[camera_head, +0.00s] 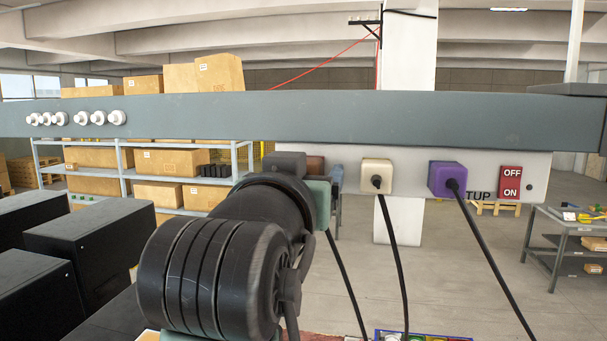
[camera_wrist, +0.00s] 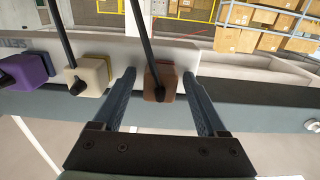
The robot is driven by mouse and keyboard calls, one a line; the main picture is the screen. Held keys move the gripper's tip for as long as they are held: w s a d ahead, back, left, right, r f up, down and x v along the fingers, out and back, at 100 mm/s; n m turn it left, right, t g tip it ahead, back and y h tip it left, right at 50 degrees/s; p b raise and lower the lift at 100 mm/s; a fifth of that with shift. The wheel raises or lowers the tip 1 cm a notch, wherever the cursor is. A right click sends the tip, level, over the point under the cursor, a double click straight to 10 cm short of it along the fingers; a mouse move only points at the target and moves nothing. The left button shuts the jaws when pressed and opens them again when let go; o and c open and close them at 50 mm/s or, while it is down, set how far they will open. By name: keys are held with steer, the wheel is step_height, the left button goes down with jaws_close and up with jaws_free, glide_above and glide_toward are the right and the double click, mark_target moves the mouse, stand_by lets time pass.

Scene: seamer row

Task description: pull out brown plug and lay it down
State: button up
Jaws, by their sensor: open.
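The brown plug (camera_wrist: 164,80) sits on the pale strip in the wrist view, with its black cord running to the top of the picture. My gripper (camera_wrist: 160,76) is open, with one blue finger on each side of the plug. Gaps show between the fingers and the plug. In the head view, only a small part of the brown plug (camera_head: 315,164) shows behind my wrist. My arm hides the rest of it there.
A cream plug (camera_head: 377,175) and a purple plug (camera_head: 447,179) with black cords sit beside it on the strip. A red OFF/ON switch (camera_head: 510,183) is further right. A long grey beam (camera_head: 300,117) runs above. Dark boxes (camera_head: 95,250) stand at left.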

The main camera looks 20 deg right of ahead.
steer(key=shift+c, duration=0.2)
stand_by(0.3)
jaws_close()
steer(key=shift+s+a+f, duration=0.15)
stand_by(0.4)
steer(key=v, duration=0.2)
steer(key=shift+s+a, duration=0.15)
steer(key=shift+s, duration=0.05)
steer(key=shift+v, duration=1.65)
